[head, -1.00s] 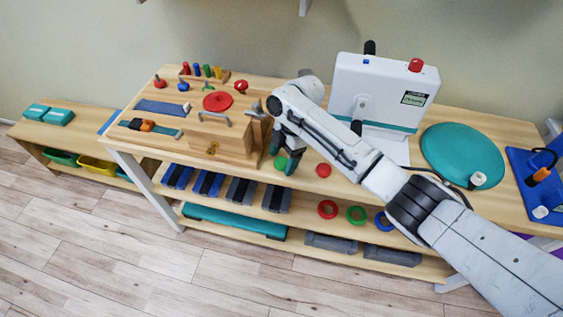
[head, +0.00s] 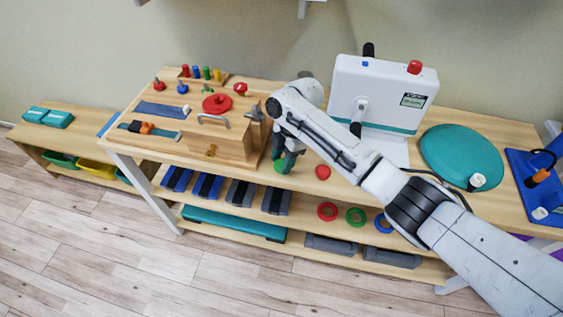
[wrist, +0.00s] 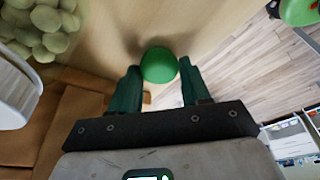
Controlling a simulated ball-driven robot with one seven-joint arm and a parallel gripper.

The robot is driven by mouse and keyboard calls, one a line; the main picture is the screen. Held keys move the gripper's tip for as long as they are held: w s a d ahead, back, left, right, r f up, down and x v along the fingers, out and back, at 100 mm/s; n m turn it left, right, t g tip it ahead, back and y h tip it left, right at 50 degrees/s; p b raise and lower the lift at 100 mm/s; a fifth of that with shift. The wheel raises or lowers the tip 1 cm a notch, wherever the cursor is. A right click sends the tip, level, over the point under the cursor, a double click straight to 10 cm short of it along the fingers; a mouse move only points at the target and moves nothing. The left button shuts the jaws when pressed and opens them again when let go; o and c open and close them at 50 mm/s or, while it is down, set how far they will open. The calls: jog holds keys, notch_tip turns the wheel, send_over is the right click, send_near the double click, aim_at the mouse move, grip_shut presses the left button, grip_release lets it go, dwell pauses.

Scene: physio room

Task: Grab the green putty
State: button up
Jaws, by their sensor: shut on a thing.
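The green putty (wrist: 158,65) is a smooth round ball between the two dark green fingers of my gripper (wrist: 160,84) in the wrist view. The gripper is shut on it, with one finger at each side. In the head view, my gripper (head: 286,162) points down at the front of the table, right of the wooden box, and the green putty (head: 279,166) shows partly behind the fingers. The putty is at or close to the tabletop; I cannot tell whether it touches it.
A red ball (head: 322,172) lies just right of my gripper. The wooden box (head: 233,148) with a handle stands close on the left. A white device (head: 382,95) stands behind, and a teal disc (head: 461,156) lies to the right. Shelves with weights and rings are below.

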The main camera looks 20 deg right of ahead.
jog(key=shift+r, duration=0.1)
jog(key=shift+r, duration=0.2)
notch_tip(320, 180, up, 2)
jog(key=shift+r+b, duration=0.1)
jog(key=shift+b, duration=0.25)
jog(key=s+d+r+p, duration=0.1)
jog(key=s+d+r, duration=0.1)
jog(key=s+r, duration=0.3)
jog(key=s+d+r+p, duration=0.2)
jog(key=s+d+r, duration=0.1)
jog(key=s+r, duration=0.2)
jog(key=s, duration=0.2)
jog(key=shift+s+d, duration=0.35)
jog(key=shift+s, duration=0.05)
